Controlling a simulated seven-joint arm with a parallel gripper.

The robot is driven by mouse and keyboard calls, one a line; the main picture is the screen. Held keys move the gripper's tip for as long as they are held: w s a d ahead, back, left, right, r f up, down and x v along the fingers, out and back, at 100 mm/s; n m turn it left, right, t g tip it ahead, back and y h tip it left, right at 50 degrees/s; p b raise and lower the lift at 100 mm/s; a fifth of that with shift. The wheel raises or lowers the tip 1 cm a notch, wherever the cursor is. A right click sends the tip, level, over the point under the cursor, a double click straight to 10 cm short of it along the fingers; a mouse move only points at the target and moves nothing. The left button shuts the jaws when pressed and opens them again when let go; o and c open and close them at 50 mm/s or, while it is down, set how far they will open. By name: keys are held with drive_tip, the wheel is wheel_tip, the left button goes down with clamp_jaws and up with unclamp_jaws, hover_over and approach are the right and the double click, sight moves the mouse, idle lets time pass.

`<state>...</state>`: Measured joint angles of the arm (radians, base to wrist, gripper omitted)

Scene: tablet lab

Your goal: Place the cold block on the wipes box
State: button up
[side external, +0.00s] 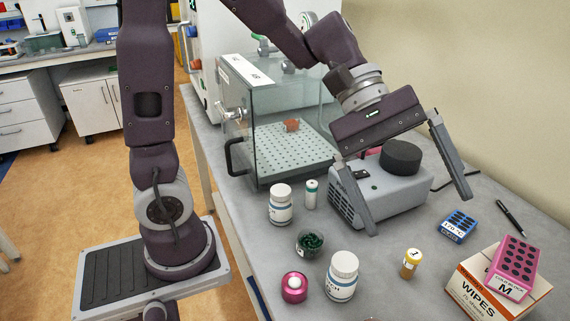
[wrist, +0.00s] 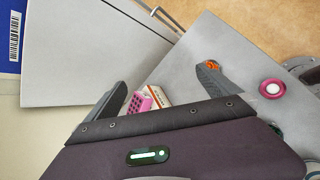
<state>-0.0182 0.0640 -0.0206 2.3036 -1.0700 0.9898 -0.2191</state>
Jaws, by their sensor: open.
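The pink cold block (side external: 514,264), with dark round wells and an "M" label, rests on top of the white and orange wipes box (side external: 473,297) at the lower right of the side view. It sits toward the box's right part. In the wrist view the pink block (wrist: 139,103) and the box (wrist: 160,96) show small, between my fingers. My gripper (side external: 420,212) is open and empty, above and apart from the block and box. Its spread fingers also show in the wrist view (wrist: 163,82).
A blue block (side external: 458,225) and a black pen (side external: 510,215) lie behind the box. An amber vial (side external: 411,263), white bottles (side external: 342,276), a pink-capped container (side external: 294,287) and a grey device (side external: 390,195) stand to the left. A glass chamber (side external: 275,120) is farther back.

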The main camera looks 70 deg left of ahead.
drive_tip(key=s+a+f+m+t+y, duration=0.1)
drive_tip(key=s+a+m+t+y, duration=0.3)
drive_tip(key=s+a+m+y, duration=0.5)
drive_tip(key=s+a+m, duration=0.1)
drive_tip(key=s+a, duration=0.4)
drive_tip(key=a, duration=0.1)
drive_tip(key=shift+m+y, duration=0.3)
drive_tip(key=shift+m, duration=0.1)
